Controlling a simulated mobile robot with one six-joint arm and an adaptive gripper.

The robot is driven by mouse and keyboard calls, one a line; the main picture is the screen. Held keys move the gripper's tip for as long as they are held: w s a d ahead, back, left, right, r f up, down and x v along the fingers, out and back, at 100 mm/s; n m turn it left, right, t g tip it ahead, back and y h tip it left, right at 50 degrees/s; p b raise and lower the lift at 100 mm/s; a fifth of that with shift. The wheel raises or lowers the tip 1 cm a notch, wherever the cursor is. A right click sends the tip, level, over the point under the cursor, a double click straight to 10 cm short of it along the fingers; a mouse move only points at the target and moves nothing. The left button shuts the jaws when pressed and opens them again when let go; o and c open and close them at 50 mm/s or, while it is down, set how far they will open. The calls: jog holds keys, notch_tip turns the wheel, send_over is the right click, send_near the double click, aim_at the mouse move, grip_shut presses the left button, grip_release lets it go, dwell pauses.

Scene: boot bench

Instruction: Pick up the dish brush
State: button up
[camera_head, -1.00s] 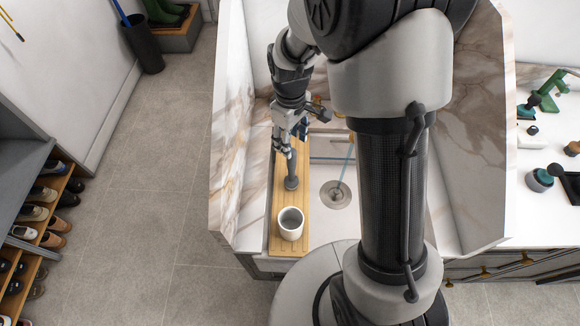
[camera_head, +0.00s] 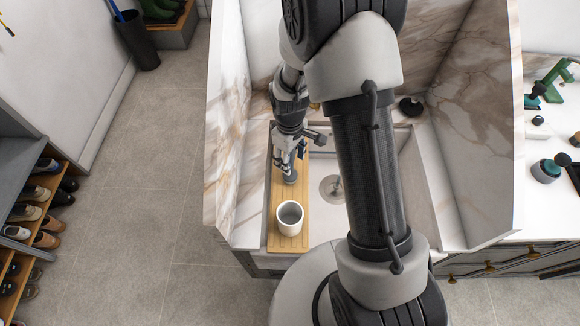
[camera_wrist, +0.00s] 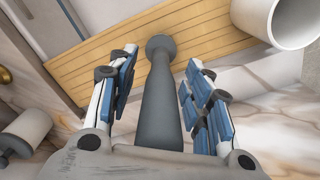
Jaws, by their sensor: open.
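The dish brush (camera_wrist: 160,105) is a dark grey, tapered thing with a round end. In the wrist view it lies between the two blue-padded fingers of my gripper (camera_wrist: 160,95), with gaps on both sides. In the head view the brush's round end (camera_head: 290,178) shows on the wooden board (camera_head: 304,205), and my gripper (camera_head: 288,163) is down around the brush, hiding most of it. My gripper is open.
A white cup (camera_head: 290,218) stands on the board near the brush; it also shows in the wrist view (camera_wrist: 280,18). The sink basin (camera_head: 327,220) with its drain is to the right. Marble side walls (camera_head: 228,130) flank the board and sink.

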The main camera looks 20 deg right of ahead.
jog(key=shift+r, duration=0.1)
grip_shut()
dwell(0.5)
